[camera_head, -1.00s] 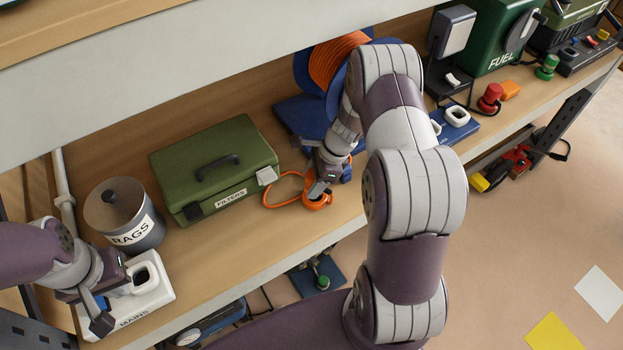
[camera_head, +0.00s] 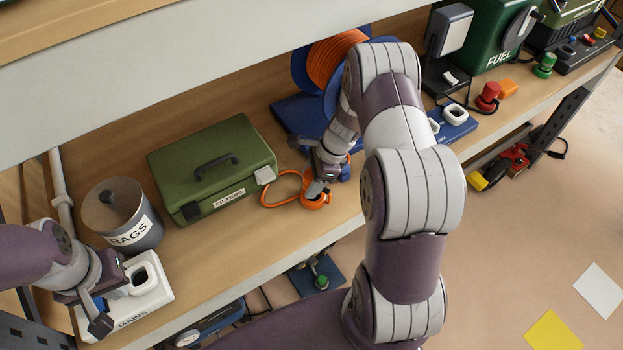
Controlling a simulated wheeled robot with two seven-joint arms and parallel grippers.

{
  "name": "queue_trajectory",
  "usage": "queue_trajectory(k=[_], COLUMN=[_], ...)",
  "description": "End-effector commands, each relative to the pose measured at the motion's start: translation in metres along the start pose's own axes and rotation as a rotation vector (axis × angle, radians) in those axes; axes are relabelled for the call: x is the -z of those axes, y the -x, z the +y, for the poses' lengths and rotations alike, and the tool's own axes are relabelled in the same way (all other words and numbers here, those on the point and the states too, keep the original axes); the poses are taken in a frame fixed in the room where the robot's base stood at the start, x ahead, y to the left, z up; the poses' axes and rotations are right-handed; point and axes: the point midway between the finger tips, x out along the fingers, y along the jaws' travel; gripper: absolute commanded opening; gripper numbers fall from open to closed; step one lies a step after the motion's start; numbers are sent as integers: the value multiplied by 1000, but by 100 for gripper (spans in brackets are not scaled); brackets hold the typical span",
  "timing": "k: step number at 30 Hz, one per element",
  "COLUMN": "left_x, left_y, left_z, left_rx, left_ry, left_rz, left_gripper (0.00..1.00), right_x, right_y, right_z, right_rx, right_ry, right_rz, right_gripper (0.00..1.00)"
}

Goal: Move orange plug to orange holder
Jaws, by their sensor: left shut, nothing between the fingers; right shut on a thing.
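The orange plug (camera_head: 318,202) is at the end of a looped orange cord (camera_head: 272,193) near the shelf's front edge. My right gripper (camera_head: 316,189) points down and is shut on it, hiding part of it. I cannot tell whether the plug touches the shelf. An orange block (camera_head: 508,89) lies behind the red knob at the far right; I cannot tell whether it is the orange holder. My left gripper (camera_head: 101,321) is shut and empty, beside the white MAINS box (camera_head: 160,294) with a square socket.
A green FILTERS case (camera_head: 225,150) and a grey RAGS tin (camera_head: 125,205) stand on the shelf. An orange cord reel (camera_head: 336,55) stands behind my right arm. A blue base with a white socket (camera_head: 455,114) sits right of that arm. Bare shelf lies before the case.

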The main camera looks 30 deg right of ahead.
Motion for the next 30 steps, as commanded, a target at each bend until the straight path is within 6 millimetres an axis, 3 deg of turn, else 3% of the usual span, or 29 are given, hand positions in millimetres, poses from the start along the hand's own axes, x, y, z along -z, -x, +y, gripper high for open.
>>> queue_trajectory(k=[30], left_x=[-2], left_y=[-19], left_z=[0], left_rx=[0], left_ry=[0], left_rz=[0], left_gripper=[0], right_x=[8], right_y=[-20], right_z=[0], right_rx=[1], right_ry=[0], right_rz=[0], right_gripper=[23])
